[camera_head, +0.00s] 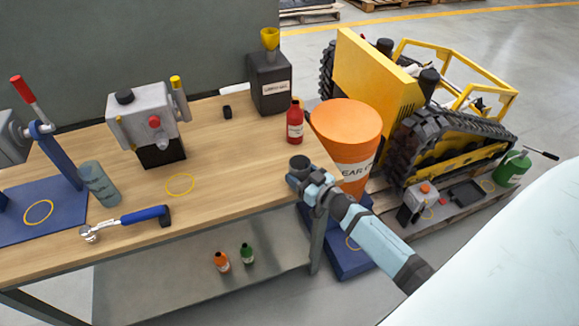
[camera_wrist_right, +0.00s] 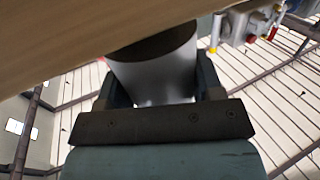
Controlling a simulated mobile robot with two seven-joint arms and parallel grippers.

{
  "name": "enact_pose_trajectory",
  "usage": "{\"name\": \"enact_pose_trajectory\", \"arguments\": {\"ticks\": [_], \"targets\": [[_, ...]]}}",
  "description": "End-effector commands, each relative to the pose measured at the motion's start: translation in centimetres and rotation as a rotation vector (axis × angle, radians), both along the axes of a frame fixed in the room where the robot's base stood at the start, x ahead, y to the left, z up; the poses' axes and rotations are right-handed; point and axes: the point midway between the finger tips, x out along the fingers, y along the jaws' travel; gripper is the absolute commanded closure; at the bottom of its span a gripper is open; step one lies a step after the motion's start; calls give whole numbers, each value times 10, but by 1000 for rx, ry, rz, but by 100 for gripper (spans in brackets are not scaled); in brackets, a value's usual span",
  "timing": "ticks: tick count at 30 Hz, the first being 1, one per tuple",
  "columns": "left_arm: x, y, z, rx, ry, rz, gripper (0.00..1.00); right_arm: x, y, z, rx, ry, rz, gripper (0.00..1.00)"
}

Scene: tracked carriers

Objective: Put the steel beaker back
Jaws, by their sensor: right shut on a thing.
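The steel beaker (camera_wrist_right: 155,75) is between the fingers of my right gripper (camera_wrist_right: 165,92) in the right wrist view, a smooth grey cylinder with a dark end. In the head view, only the dark round top of the beaker (camera_head: 299,162) shows clearly above my right gripper (camera_head: 308,182), which is shut on it. They are at the right front corner of the workbench (camera_head: 235,150); I cannot tell whether the beaker touches the wood. A yellow ring (camera_head: 180,184) is marked on the bare bench top. My left gripper is not in view.
An orange funnel-topped container (camera_head: 345,130) stands just behind my right gripper. A red bottle (camera_head: 294,125) stands near the bench's right edge. A grey-green cylinder (camera_head: 98,183), a blue-handled tool (camera_head: 125,221) and a grey machine (camera_head: 150,120) are on the bench. The bench middle is clear.

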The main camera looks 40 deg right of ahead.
Motion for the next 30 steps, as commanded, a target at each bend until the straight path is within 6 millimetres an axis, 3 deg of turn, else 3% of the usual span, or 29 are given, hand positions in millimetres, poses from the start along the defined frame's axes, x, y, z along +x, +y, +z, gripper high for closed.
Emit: {"name": "enact_pose_trajectory", "arguments": {"ticks": [11,23,24,27,30], "targets": [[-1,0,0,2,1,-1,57,47,7,1,1,-1,-1,70],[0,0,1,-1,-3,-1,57,44,7,-8,0,1,0,70],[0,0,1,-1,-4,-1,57,44,7,-9,1,1,0,37],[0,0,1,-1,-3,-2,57,44,7,-8,0,1,0,14],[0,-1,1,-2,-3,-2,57,44,7,-8,0,1,0,14]]}}
